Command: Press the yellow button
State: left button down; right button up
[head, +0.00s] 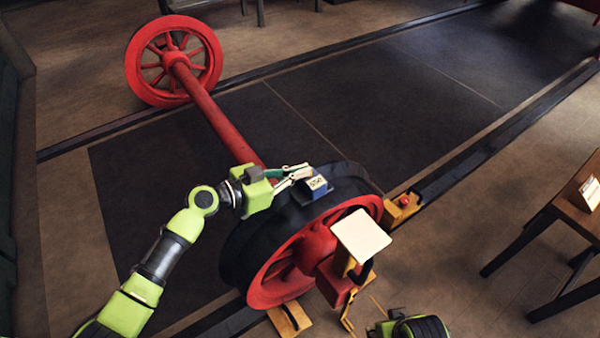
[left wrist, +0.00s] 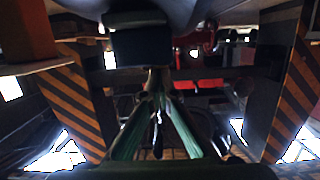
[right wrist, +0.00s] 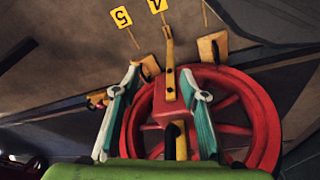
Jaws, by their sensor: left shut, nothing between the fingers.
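I cannot make out a distinct yellow button in any view. A small dark blue box (head: 315,191) with a pale, marked top sits on top of the near wheel (head: 285,283). My left gripper (head: 308,171) is shut and empty, its fingertips close by the box; I cannot tell if they touch it. Its fingers converge in the left wrist view (left wrist: 157,100), where the box is not clearly seen.
A red axle (head: 215,115) joins the near wheel to a far red wheel (head: 173,62). A pale square plate (head: 361,236) stands before the near wheel. Yellow chocks (head: 402,209) sit by it on the rail.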

pick_arm(q)
jog(key=shift+s+f+b, duration=0.1)
jog(key=shift+f+b, duration=0.4)
jog(key=shift+f, duration=0.3)
jog(key=shift+s, duration=0.15)
pick_arm(e)
jog(key=v, duration=0.2)
jog(key=w+v, duration=0.1)
jog(key=v, duration=0.2)
jog(key=shift+r, duration=0.2)
pick_arm(q)
jog(key=shift+f, duration=0.1)
jog(key=shift+a, duration=0.1)
jog(key=r+v, duration=0.1)
jog(key=v, duration=0.7)
jog(key=shift+w+r, duration=0.15)
jog(key=shift+w, duration=0.1)
